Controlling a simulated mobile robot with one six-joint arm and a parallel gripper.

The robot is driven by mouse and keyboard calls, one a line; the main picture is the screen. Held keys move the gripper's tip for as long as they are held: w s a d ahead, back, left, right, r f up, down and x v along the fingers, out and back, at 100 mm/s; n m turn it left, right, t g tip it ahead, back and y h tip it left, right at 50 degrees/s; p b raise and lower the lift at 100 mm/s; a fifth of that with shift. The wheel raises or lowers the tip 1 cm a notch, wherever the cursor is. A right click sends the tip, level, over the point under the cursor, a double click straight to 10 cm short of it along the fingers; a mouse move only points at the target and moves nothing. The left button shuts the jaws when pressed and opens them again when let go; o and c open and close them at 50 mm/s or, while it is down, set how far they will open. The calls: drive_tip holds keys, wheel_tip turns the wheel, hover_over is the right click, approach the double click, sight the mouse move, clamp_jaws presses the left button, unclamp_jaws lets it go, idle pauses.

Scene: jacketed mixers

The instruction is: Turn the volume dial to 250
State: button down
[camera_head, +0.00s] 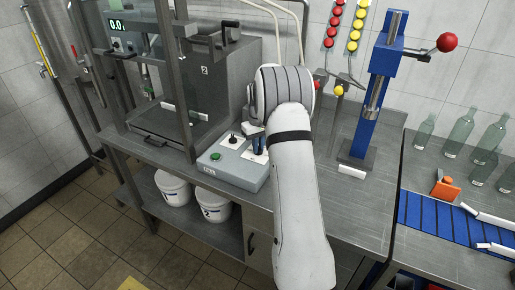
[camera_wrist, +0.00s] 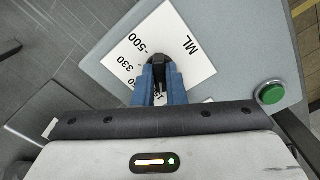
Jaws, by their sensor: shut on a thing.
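The volume dial is a small black knob (camera_wrist: 158,61) on a white scale card in the wrist view. The card (camera_wrist: 195,70) reads 500, 330 and ML; other marks are covered by my gripper. My gripper (camera_wrist: 158,76) has blue fingers, shut on the dial from both sides. The dial's pointer is hidden, so I cannot tell which value it points to. In the head view, my gripper (camera_head: 257,146) is down at the right part of the grey control box (camera_head: 232,176), and the dial is hidden behind it.
The box also carries a green button (camera_head: 215,156) and a black stick-like control (camera_head: 233,139). The grey mixer cabinet (camera_head: 222,80) stands behind. A blue press (camera_head: 365,120) with a red ball handle stands to the right. White buckets (camera_head: 215,207) sit on the shelf below.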

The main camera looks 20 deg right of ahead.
drive_tip(key=m+b, duration=0.1)
drive_tip(key=m, duration=0.4)
drive_tip(key=shift+m, duration=0.3)
drive_tip(key=m, duration=0.5)
drive_tip(key=shift+m, duration=0.3)
drive_tip(key=c, duration=1.5)
unclamp_jaws()
drive_tip(key=shift+r, duration=0.1)
wheel_tip(320, 180, up, 8)
drive_tip(key=shift+f+b, duration=0.2)
drive_tip(key=shift+b, duration=0.35)
